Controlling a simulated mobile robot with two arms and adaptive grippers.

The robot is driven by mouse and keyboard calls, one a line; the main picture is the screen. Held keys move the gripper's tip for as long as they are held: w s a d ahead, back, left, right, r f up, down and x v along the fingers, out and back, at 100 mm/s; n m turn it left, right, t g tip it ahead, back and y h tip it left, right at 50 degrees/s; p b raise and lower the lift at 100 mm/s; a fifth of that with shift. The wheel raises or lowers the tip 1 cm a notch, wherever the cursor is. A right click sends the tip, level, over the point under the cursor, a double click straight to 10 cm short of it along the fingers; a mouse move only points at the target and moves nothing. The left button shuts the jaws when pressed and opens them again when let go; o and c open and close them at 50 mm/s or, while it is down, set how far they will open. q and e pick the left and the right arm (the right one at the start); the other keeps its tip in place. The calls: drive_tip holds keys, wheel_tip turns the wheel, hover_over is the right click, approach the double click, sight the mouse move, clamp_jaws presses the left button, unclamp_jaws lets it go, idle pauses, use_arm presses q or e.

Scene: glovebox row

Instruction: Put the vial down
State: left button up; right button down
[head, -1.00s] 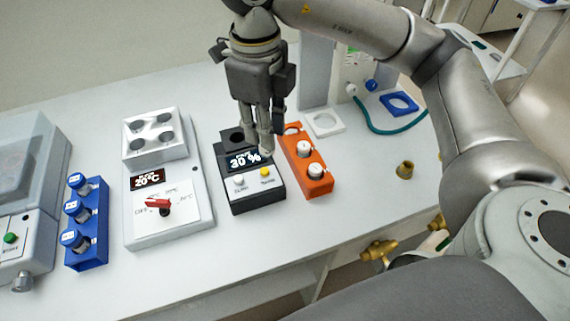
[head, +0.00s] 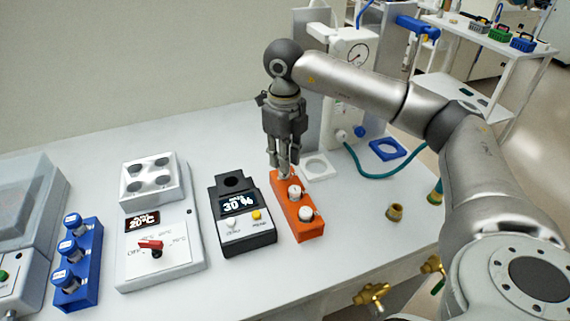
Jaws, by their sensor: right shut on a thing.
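My right gripper (head: 283,172) points down over the far end of the orange rack (head: 309,232). Its fingers are closed together on a vial, which is mostly hidden by them. I cannot tell whether the vial is inside the far hole or just above it. Two white-capped vials stand in the same rack, one in the middle (head: 295,191) and one at the near end (head: 306,213). My left gripper is not in view.
Left of the rack stand a black meter reading 30 % (head: 247,237), a white heater block reading 20 °C (head: 182,262) and a blue rack (head: 88,285) with capped vials. A white ring holder (head: 318,168), a teal hose (head: 382,174) and a brass fitting (head: 395,212) are to the right.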

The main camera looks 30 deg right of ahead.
drive_tip(key=shift+w+d+f, duration=0.3)
drive_tip(key=shift+w+f, duration=0.15)
drive_tip(key=shift+f, duration=0.2)
drive_tip(key=f, duration=0.1)
drive_tip(key=f+p, duration=0.1)
drive_tip(key=f, duration=0.1)
drive_tip(key=shift+w+d, duration=0.2)
drive_tip(key=shift+d, duration=0.05)
drive_tip(key=shift+f, duration=0.45)
drive_tip(key=shift+f, duration=0.15)
drive_tip(key=c, duration=1.3)
unclamp_jaws()
drive_tip(key=shift+o, duration=0.2)
